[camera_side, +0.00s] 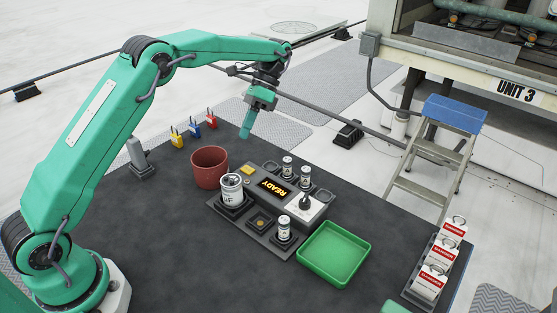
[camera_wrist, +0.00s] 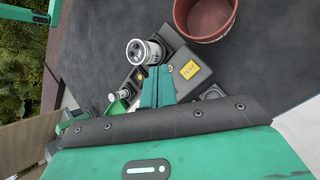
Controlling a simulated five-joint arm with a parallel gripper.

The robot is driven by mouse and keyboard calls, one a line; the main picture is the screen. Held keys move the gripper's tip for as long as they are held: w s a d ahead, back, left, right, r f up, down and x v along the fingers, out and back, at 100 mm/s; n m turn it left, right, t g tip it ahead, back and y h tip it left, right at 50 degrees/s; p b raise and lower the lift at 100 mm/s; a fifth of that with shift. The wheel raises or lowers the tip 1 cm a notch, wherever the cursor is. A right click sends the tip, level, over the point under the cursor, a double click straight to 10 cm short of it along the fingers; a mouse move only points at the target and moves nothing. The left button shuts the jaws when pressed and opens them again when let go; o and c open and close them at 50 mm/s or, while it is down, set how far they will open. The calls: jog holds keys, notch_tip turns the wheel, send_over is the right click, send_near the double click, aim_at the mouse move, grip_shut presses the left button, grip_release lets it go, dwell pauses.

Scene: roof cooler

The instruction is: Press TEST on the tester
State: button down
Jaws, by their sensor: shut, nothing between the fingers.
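The tester (camera_side: 313,214) is a grey box on the dark table with a lit display (camera_side: 273,188) reading READY. A yellow TEST button (camera_side: 247,170) is on its end near the red pot; the button also shows in the wrist view (camera_wrist: 190,69). A white dial plate with a black knob (camera_side: 305,203) is at its other end. My gripper (camera_side: 245,134) is shut and empty, pointing down above and behind the tester, apart from it. In the wrist view the green fingers (camera_wrist: 157,72) are together, left of the button in the picture; part of the tester is hidden behind them.
A red pot (camera_side: 210,167) and a large silver capacitor (camera_side: 231,191) in a socket stand close left of the tester. Small capacitors (camera_side: 284,229) stand around it. A green tray (camera_side: 334,253) is in front. Padlocks (camera_side: 177,139) and danger tags (camera_side: 429,281) are farther off.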

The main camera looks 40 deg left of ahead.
aim_at(250, 168)
jog(key=shift+f, duration=0.15)
jog(key=shift+f, duration=4.25)
jog(key=shift+d+f, duration=0.1)
jog(key=shift+f, duration=0.7)
jog(key=shift+r, duration=0.8)
dwell(0.4)
jog(key=shift+r, duration=2.55)
